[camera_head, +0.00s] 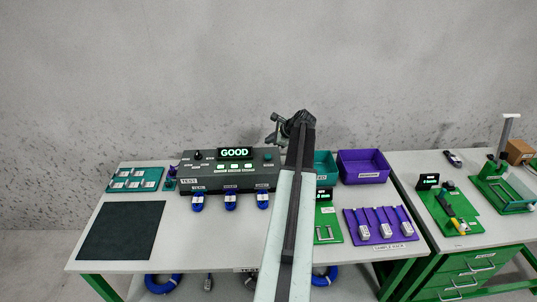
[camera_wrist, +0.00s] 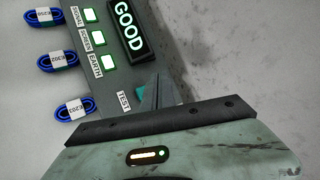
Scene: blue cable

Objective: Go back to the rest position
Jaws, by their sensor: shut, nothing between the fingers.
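My arm reaches up across the middle of the head view, and my gripper (camera_head: 276,130) is at its far end, above the back edge of the table, in front of the wall. In the wrist view my gripper (camera_wrist: 153,92) shows as narrow fingers close together, shut and empty. The dark test box (camera_head: 222,171) is left of my arm, and its display reads GOOD (camera_head: 235,153). Three tagged blue cable coils lie along its front edge: left (camera_head: 197,202), middle (camera_head: 230,201) and right (camera_head: 263,200). My gripper is apart from them.
A dark mat (camera_head: 121,231) and teal tray (camera_head: 135,180) are on the left. A purple bin (camera_head: 362,167), a teal bin (camera_head: 325,166) partly behind my arm, and a purple sample rack (camera_head: 380,226) stand right. A second table (camera_head: 480,238) carries green fixtures. The air above is free.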

